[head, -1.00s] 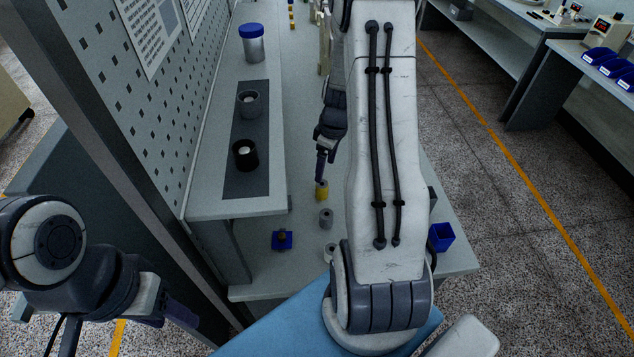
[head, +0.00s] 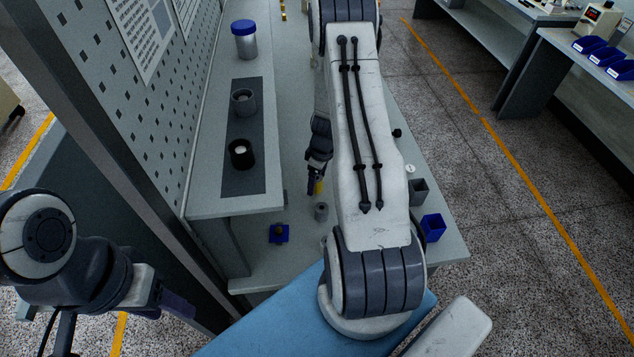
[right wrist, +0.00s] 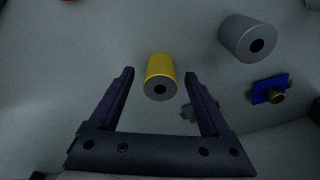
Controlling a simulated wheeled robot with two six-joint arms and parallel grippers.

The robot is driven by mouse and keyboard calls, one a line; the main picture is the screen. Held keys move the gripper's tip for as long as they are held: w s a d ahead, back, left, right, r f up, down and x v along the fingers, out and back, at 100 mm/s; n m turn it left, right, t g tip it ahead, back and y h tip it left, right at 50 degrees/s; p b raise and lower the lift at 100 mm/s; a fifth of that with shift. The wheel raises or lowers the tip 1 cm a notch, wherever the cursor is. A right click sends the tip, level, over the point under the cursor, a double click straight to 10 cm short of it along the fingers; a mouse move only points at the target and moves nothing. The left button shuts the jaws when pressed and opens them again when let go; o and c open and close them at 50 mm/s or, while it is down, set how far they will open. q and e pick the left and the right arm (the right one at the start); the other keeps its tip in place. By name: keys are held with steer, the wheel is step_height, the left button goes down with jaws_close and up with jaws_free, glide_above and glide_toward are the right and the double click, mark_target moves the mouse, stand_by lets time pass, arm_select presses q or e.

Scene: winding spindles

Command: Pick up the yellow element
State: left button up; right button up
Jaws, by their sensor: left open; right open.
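The yellow element (right wrist: 161,68) is a short cylinder with a grey end face and a dark hole. In the right wrist view it stands between and just beyond the fingertips of my right gripper (right wrist: 159,75), which is open and empty. In the head view only a sliver of the yellow element (head: 319,187) shows beside the right gripper (head: 314,186). My right arm hides part of the bench there. My left gripper (head: 178,306) is at the lower left, away from the bench; its fingers are partly hidden.
A grey cylinder (right wrist: 248,38) and a blue block with a brass-coloured peg (right wrist: 270,92) are to the right in the wrist view. A raised shelf (head: 225,205) holds a blue-lidded jar (head: 245,42) and two dark cups. A blue bin (head: 433,228) sits near the bench's right edge.

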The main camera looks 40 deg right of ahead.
jaws_close()
steer(key=shift+r, duration=0.1)
